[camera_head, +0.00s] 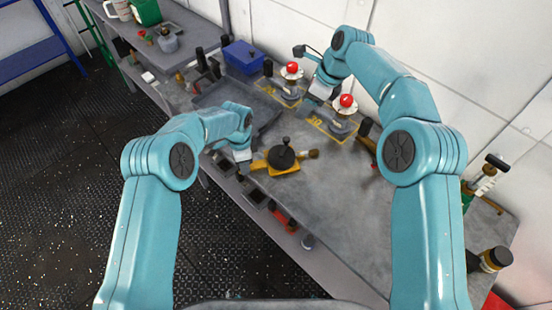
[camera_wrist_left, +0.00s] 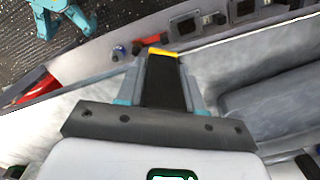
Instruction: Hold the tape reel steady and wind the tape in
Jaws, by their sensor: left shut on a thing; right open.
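The tape reel (camera_head: 281,157) is a dark round disc with a small knob on top and an orange-yellow body, lying on the grey bench. My left gripper (camera_head: 246,165) is shut on the reel's left end. In the left wrist view a dark piece with a yellow edge (camera_wrist_left: 165,51) shows at the jaws; the round disc is out of sight there. A brown-tipped piece (camera_head: 312,154) sticks out at the reel's right. My right gripper (camera_head: 314,98) is open near the back of the bench, well away from the reel; its fingers are small and partly hidden.
Two red-topped devices (camera_head: 346,101) (camera_head: 291,71) stand on yellow-marked plates behind the reel. A blue box (camera_head: 243,56) and a shallow dark tray (camera_head: 215,92) lie to the left. Small bins line the front edge. The bench to the right of the reel is mostly clear.

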